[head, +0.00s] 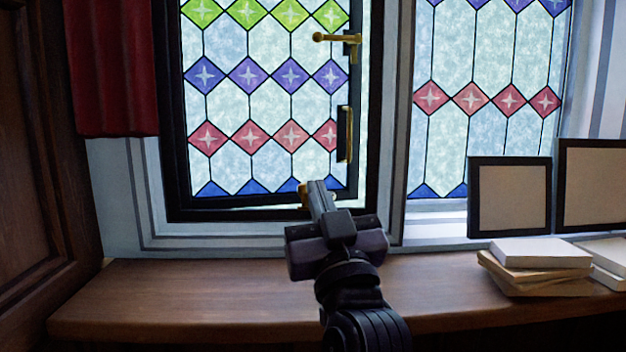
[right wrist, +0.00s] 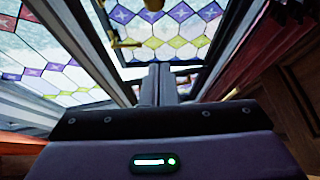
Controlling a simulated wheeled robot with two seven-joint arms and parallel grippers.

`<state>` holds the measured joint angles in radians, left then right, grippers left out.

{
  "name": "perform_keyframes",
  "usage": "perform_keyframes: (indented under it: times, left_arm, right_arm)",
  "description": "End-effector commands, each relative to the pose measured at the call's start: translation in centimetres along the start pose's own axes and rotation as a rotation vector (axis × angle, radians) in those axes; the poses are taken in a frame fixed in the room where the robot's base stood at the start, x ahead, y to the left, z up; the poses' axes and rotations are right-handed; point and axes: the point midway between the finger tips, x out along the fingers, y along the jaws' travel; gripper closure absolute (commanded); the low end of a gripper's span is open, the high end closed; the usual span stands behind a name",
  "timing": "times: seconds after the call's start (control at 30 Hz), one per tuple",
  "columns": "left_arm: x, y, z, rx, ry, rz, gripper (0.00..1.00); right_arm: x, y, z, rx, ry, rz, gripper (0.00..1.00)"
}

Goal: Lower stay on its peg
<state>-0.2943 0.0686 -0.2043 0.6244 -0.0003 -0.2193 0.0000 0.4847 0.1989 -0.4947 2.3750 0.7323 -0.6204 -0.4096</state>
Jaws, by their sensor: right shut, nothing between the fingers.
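The dark-framed leaded casement window (head: 265,204) stands in the middle of the head view, and a bright strip shows along its right side. A small brass piece (head: 303,194), perhaps part of the stay, shows at its lower rail, mostly hidden behind my right gripper. The stay's full length and its peg cannot be made out. My right gripper (head: 317,187) is shut and empty, in front of the lower rail; I cannot tell if it touches the brass. In the right wrist view its fingers (right wrist: 157,82) lie together, pointing toward the panes. My left gripper is not in view.
A brass handle (head: 335,38) and a dark brass-edged fitting (head: 345,133) sit on the casement's right side. Stacked books (head: 535,262) and two framed panels (head: 510,197) stand right on the wooden sill (head: 190,300). A red curtain (head: 110,70) hangs left. The sill's left is clear.

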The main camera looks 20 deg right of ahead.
Motion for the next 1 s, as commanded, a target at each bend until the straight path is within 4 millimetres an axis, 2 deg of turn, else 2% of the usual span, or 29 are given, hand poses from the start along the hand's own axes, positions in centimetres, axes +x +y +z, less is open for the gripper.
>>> perform_keyframes:
  times: [0.03, 0.13, 0.33, 0.37, 0.4, 0.6, 1.0]
  left_arm:
    - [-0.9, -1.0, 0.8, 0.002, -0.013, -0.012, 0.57]
    - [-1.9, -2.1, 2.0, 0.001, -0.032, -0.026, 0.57]
    - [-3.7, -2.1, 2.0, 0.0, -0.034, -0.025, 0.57]
    - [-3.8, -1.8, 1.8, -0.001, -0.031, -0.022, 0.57]
    - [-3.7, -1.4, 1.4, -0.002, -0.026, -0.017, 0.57]
    - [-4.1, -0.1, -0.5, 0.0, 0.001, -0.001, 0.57]
    - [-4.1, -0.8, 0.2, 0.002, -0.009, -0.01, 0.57]
  right_arm:
    - [1.4, 0.0, -0.4, -0.006, 0.0, 0.001, 1.0]
    - [3.6, 0.1, -0.4, -0.006, -0.001, 0.002, 1.0]
    - [7.8, 0.1, -0.4, -0.004, -0.002, 0.001, 1.0]
    - [8.0, 0.1, 0.0, -0.004, -0.004, 0.0, 1.0]
    - [7.3, 0.0, 1.2, -0.005, -0.009, -0.002, 1.0]
    - [6.4, 0.0, 3.3, -0.002, -0.005, -0.001, 1.0]
    - [6.2, 0.0, 3.9, 0.0, -0.002, -0.001, 1.0]
